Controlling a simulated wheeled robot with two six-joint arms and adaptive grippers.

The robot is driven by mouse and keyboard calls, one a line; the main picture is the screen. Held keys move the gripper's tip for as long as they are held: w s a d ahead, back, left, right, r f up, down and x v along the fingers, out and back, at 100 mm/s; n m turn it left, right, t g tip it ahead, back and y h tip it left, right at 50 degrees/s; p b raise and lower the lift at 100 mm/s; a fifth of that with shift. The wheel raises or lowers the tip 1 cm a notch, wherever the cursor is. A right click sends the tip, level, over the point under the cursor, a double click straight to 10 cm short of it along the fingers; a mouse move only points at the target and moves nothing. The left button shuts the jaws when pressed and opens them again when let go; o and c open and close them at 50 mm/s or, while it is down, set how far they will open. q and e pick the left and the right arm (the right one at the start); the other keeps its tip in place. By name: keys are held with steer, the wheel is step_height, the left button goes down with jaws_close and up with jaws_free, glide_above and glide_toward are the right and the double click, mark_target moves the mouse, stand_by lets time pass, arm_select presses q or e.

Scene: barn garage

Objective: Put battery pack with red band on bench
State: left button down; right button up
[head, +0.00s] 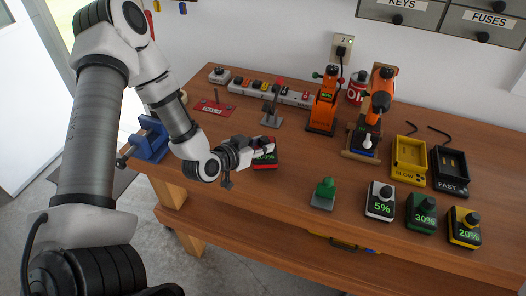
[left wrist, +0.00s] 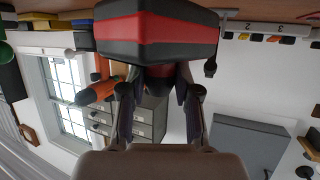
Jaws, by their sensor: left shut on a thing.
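The battery pack with the red band (head: 265,159) is dark with a green percentage display, partly hidden by my gripper in the head view. My left gripper (head: 262,145) is shut on it, over the left part of the wooden bench (head: 225,118). In the left wrist view the black and red pack (left wrist: 155,30) fills the top middle, between the fingers of my left gripper (left wrist: 158,75). I cannot tell whether the pack touches the bench. My right gripper is not in view.
Packs with white (head: 380,201), green (head: 421,213) and yellow (head: 464,228) bands stand at the bench's front right. A blue vise (head: 150,139) is left.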

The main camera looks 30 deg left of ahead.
arm_select(q)
steer(key=f, duration=0.1)
steer(key=w+f, duration=0.1)
steer(key=f, duration=0.1)
steer(key=shift+w+d+f, duration=0.15)
steer(key=shift+w+f, duration=0.05)
steer(key=shift+s+r, duration=0.15)
steer(key=shift+s, duration=0.2)
steer(key=c, duration=0.9)
jaws_free()
steer(key=shift+o, duration=0.4)
steer(key=shift+w+f, duration=0.2)
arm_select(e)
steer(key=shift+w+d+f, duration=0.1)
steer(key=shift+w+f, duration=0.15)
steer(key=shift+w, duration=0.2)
arm_select(q)
steer(key=shift+s+r, duration=0.1)
